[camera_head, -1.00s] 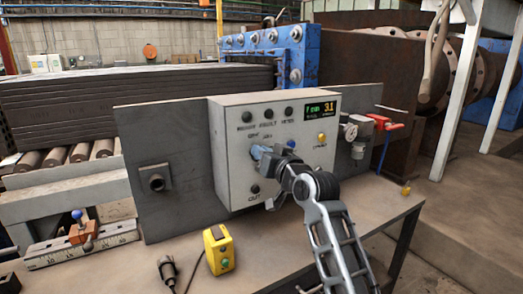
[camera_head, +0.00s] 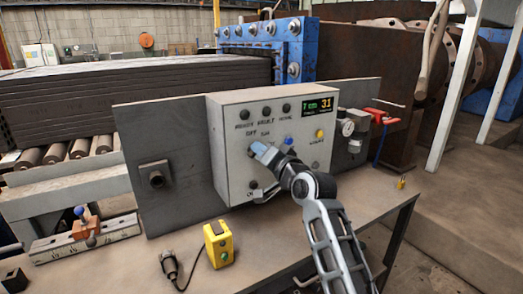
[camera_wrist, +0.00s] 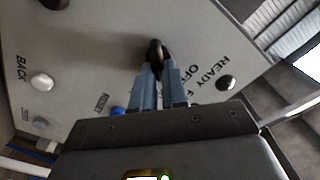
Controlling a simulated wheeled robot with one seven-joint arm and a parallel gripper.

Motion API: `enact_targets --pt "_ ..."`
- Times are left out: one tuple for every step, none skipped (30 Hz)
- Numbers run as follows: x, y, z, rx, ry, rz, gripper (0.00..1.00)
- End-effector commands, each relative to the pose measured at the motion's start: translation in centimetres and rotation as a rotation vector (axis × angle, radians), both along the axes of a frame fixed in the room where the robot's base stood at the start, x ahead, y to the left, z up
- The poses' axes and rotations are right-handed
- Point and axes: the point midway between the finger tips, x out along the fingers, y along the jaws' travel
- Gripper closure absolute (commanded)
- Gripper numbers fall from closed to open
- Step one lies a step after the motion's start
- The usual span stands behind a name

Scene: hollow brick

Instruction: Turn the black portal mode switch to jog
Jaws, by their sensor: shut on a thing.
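The grey control box (camera_head: 236,170) stands on the bench with its front panel facing me. My gripper (camera_head: 260,149) is at the upper middle of that panel, below the OFF and JOG lettering. In the wrist view, my gripper's two blue fingers (camera_wrist: 157,72) are shut on the black mode switch (camera_wrist: 154,50). The OFF lettering (camera_wrist: 170,76) shows to the right of the fingers there. In the head view my gripper hides the switch. I cannot tell exactly which mark the switch points to.
A display (camera_head: 319,105), dark lamps, a blue button (camera_head: 289,141) and a yellow button (camera_head: 320,134) are near my gripper. A white button (camera_wrist: 42,81) shows in the wrist view. A yellow pendant (camera_head: 218,243) stands on the bench. A gauge and a red-handled valve (camera_head: 381,117) are at right.

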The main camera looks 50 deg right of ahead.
Motion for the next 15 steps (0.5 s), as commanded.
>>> enact_targets --pt "-0.03 -0.04 -0.07 0.001 0.0 -0.001 1.0" --pt "-0.03 -0.04 -0.08 0.001 0.0 -0.001 1.0" --pt "-0.03 -0.04 -0.08 0.001 0.0 -0.001 1.0" --pt "-0.03 -0.04 -0.08 0.001 0.0 -0.001 1.0" --pt "-0.03 -0.04 -0.08 0.001 0.0 -0.001 1.0" --pt "-0.03 -0.04 -0.08 0.001 0.0 -0.001 1.0" --pt "-0.03 -0.04 -0.08 0.001 0.0 -0.001 1.0" --pt "-0.03 -0.04 -0.08 0.0 0.001 -0.001 1.0" --pt "-0.03 -0.05 -0.08 0.0 0.001 -0.001 1.0" --pt "-0.03 -0.05 -0.08 0.0 0.001 -0.001 0.84" --pt "-0.03 -0.05 -0.08 0.0 0.001 -0.001 0.82" --pt "-0.03 -0.04 -0.08 0.0 0.001 -0.001 0.78" --pt "-0.03 -0.04 -0.08 0.0 0.001 -0.001 0.75" --pt "-0.02 -0.04 -0.06 0.0 0.001 -0.001 0.72" --pt "-0.02 -0.04 -0.06 0.0 0.001 -0.001 0.68"
